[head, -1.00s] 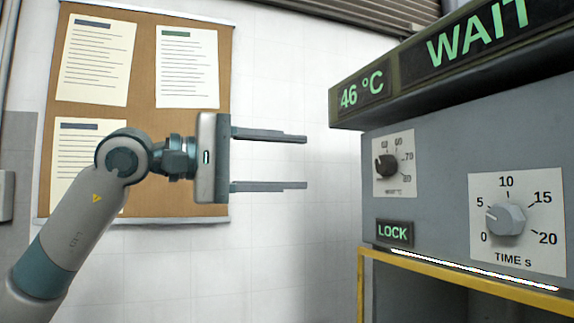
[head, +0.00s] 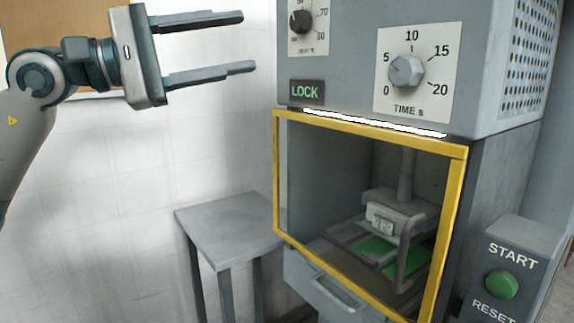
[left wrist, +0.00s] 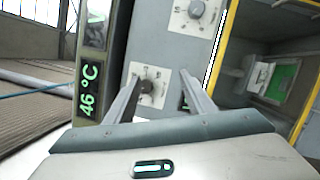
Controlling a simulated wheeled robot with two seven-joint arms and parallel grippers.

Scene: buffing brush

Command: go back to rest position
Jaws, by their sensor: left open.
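My left gripper (head: 240,43) is open and empty, in the air to the left of the grey machine (head: 340,60) in the head view. Its two fingers point right toward the temperature dial (head: 301,21), with a gap between them and the machine's front. In the left wrist view the open fingers (left wrist: 160,95) frame the same temperature dial (left wrist: 148,86). The time dial (head: 406,71) and the lit LOCK label (head: 307,92) show on the machine front. My right gripper is in neither view.
A yellow-framed door (head: 370,131) covers the chamber, where a green piece (head: 376,247) lies under a press head (head: 398,212). A small grey table (head: 228,228) stands at left. A box with a green START button (head: 501,285) is at right. Free air lies above the table.

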